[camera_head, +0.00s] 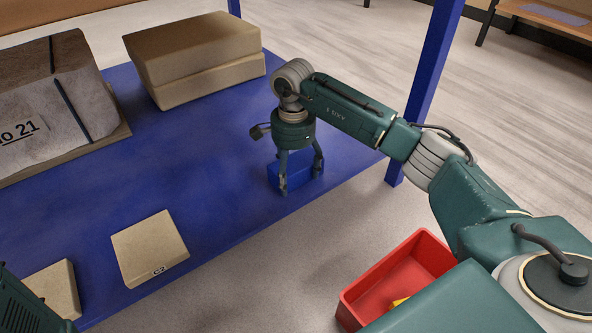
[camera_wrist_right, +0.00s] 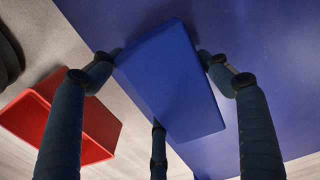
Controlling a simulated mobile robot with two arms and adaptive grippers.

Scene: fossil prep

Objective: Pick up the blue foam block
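The blue foam block (camera_head: 296,172) is near the right end of the blue table, close to its front edge. My right gripper (camera_head: 301,182) points down over it, with its fingers around the block. In the right wrist view the block (camera_wrist_right: 172,80) is between the fingertips of the gripper (camera_wrist_right: 158,62), two at its sides and one at its lower end. The side fingertips look very close to the block; I cannot tell whether they press on it. No lift off the table is clear. My left gripper is not seen; only a dark green part of mine shows at lower left.
The blue table (camera_head: 215,150) has free room in the middle. It carries a stacked tan box (camera_head: 195,60), a wrapped bundle (camera_head: 50,105) and a tan block marked C2 (camera_head: 150,247). A red bin (camera_head: 385,280) stands below the front edge. A blue post (camera_head: 430,80) rises behind my right arm.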

